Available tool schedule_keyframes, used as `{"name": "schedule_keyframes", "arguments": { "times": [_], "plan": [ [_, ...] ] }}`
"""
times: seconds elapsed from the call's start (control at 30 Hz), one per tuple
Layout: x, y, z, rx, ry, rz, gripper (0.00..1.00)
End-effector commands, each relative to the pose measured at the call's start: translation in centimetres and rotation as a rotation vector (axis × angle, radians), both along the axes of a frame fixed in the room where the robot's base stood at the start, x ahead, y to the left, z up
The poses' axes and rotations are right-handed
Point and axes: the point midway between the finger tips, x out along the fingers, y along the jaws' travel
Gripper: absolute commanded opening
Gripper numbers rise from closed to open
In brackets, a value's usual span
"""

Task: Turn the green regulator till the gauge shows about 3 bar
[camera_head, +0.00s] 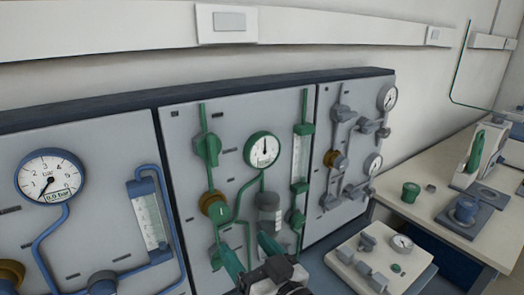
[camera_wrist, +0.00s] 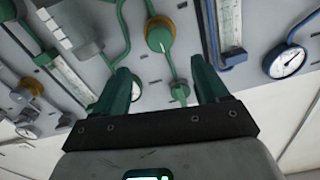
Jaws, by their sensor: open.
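The green regulator (camera_head: 215,205), a round knob with a brass-coloured body, sits on the middle panel. In the wrist view it (camera_wrist: 160,35) lies just beyond the fingertips and looks apart from them. The green-rimmed gauge (camera_head: 262,150) is up and to its right in the head view. Its needle points about straight up, but its figures are too small to read. My gripper (camera_head: 243,246) is open and empty in front of the lower part of the panel. Its two green fingers also show in the wrist view (camera_wrist: 160,66).
A green valve (camera_head: 208,150) is above the regulator, and a green flow tube (camera_head: 300,158) stands to the right. A blue-rimmed gauge (camera_head: 50,177) is on the left panel, grey valves (camera_head: 345,115) on the right panel. A pale block with fittings (camera_head: 380,262) lies at lower right.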

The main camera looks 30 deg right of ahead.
Motion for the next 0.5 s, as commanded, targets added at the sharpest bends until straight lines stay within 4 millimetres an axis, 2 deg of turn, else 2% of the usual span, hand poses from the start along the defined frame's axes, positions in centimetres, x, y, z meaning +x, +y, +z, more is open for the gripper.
{"name": "schedule_keyframes", "arguments": {
  "times": [0.37, 0.5],
  "plan": [
    [1.9, 0.0, 0.0, -0.001, -0.001, 0.0, 0.74],
    [3.7, 0.0, 0.2, -0.002, 0.0, 0.0, 0.74]
  ]
}}
